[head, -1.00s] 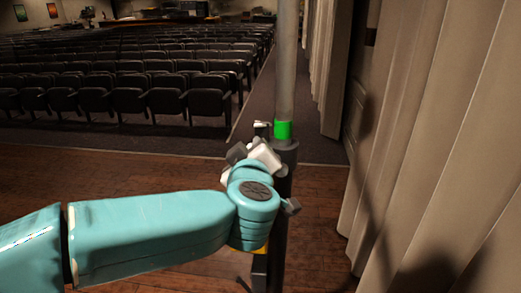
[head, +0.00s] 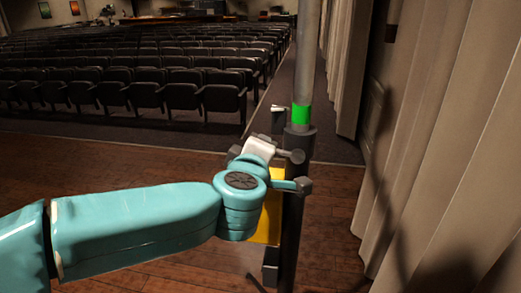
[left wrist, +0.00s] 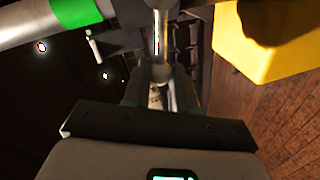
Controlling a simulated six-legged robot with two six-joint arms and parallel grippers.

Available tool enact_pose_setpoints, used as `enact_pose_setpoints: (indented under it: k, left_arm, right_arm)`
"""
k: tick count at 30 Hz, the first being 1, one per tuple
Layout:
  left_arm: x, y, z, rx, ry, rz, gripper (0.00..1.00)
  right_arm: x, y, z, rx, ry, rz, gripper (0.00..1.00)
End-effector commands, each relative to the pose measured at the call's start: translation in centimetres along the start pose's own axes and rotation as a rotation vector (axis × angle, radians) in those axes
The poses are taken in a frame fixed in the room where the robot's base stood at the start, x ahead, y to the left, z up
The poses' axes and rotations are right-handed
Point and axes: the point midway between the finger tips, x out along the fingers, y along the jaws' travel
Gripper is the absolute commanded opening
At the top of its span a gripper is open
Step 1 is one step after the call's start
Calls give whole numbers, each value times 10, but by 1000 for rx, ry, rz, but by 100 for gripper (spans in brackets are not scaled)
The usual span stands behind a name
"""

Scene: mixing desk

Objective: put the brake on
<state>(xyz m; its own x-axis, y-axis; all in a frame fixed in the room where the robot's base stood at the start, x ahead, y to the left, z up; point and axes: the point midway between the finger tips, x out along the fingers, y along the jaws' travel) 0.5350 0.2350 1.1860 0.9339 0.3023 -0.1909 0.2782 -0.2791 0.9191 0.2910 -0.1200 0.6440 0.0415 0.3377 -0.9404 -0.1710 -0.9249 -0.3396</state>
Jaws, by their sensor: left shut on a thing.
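A dark upright stand (head: 293,215) with a bright green band (head: 301,113) is right of centre in the head view, a grey pole rising from it. The green band also shows at the upper left of the left wrist view (left wrist: 78,12). My left gripper (left wrist: 158,88) is at the stand's side, shut on a grey lever (left wrist: 158,62). In the head view my arm partly hides the grip. A yellow block (head: 270,213) is beside the stand, behind my forearm, and fills the upper right of the wrist view (left wrist: 272,42). My right gripper is out of view.
Pale curtains (head: 440,150) hang close to the right of the stand. Rows of dark seats (head: 150,90) lie beyond the wooden floor (head: 60,160). The floor left of the stand is open.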

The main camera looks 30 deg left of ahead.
Motion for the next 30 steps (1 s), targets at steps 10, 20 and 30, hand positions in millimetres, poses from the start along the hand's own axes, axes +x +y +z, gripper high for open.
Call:
enact_pose_setpoints:
  k: [10,20,30]
  left_arm:
    - [0,-2,1,-4,-3,-4,0]
    - [0,-1,1,-3,-2,-2,52]
    - [-49,2,1,-4,-6,4,52]
  right_arm:
    - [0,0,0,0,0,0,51]
    - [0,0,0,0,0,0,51]
    - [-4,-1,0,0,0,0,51]
